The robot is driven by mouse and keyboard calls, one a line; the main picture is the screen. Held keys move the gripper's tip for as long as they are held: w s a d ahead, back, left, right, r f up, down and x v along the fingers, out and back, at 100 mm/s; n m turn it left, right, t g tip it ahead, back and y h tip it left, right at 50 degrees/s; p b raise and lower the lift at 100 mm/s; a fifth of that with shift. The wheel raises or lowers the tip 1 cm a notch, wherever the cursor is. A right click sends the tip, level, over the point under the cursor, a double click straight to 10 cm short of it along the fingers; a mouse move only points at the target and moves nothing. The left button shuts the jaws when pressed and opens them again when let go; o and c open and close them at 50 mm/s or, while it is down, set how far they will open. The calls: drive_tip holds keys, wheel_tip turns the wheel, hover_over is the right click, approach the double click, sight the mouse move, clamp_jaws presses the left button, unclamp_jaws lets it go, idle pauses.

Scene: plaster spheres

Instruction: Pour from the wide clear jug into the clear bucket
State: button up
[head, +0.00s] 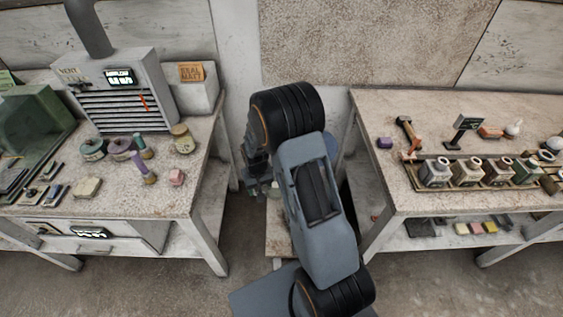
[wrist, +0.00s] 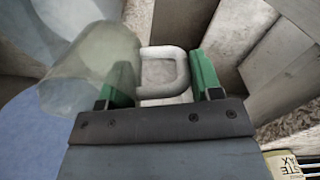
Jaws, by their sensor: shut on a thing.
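The wide clear jug (wrist: 92,68) shows in the wrist view as a pale, see-through vessel left of my gripper (wrist: 165,85). Its whitish loop handle (wrist: 163,53) lies between the two green fingers, and my gripper is shut on it. The jug looks tilted in this view; I cannot make out its contents. In the head view my gripper (head: 262,187) is low in the gap between two benches, mostly hidden by my own arm. I cannot pick out the clear bucket in either view.
The left bench (head: 100,200) holds a vented grey box (head: 125,90), jars and small blocks. The right bench (head: 400,110) holds a rack of several pots (head: 470,172) and tools. A low stand (head: 279,240) is partly visible between them, behind my arm.

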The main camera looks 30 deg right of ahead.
drive_tip(key=shift+m, duration=0.9)
drive_tip(key=w+d+p, duration=0.1)
drive_tip(key=p, duration=0.1)
drive_tip(key=w+d+p, duration=0.2)
drive_tip(key=shift+w+r, duration=0.1)
drive_tip(key=shift+r, duration=0.25)
drive_tip(key=d+p, duration=0.1)
drive_tip(key=w+d+f+m+p, duration=0.1)
drive_tip(key=p, duration=0.1)
drive_tip(key=d+f+m+p, duration=0.1)
drive_tip(key=shift+w+d+f+p, duration=0.2)
drive_tip(key=shift+w+d+p, duration=0.1)
drive_tip(key=shift+d, duration=0.1)
drive_tip(key=b, duration=0.1)
drive_tip(key=f+y+b, duration=0.1)
drive_tip(key=b, duration=0.1)
drive_tip(key=shift+d+f+m+t+b, duration=0.15)
drive_tip(key=shift+f+m+t+b, duration=0.1)
drive_tip(key=shift+m+t+b, duration=0.05)
drive_tip(key=y+b, duration=0.1)
drive_tip(key=b, duration=0.3)
drive_tip(key=f+t+y+b, duration=0.1)
drive_tip(key=b, duration=0.3)
drive_tip(key=shift+y, duration=0.3)
drive_tip(key=shift+d+t+y+b, duration=0.1)
drive_tip(key=shift+t+y+b, duration=0.2)
drive_tip(key=shift+b, duration=0.9)
